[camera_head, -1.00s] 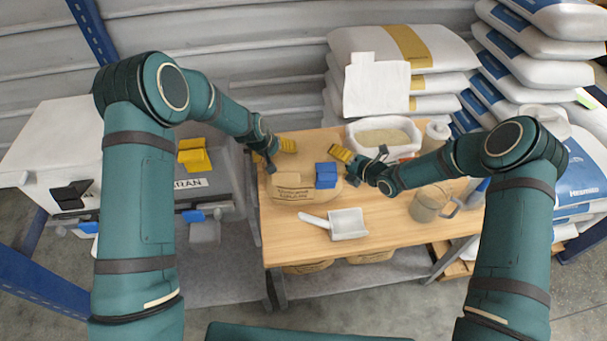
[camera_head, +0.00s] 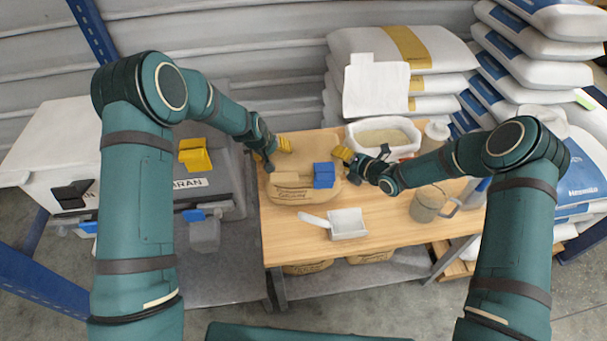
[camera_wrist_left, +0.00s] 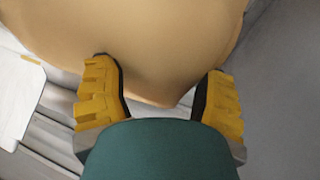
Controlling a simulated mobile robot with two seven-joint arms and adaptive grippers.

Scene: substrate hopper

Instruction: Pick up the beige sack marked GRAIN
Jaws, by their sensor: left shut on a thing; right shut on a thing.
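The beige sack (camera_head: 318,197) lies near the left end of the wooden table, its printed front label facing me and partly hard to read.
A white scoop (camera_head: 348,223) lies in front of the sack. The grey hopper (camera_head: 226,150) stands close to the table's left edge. White sacks (camera_head: 440,50) are stacked behind.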

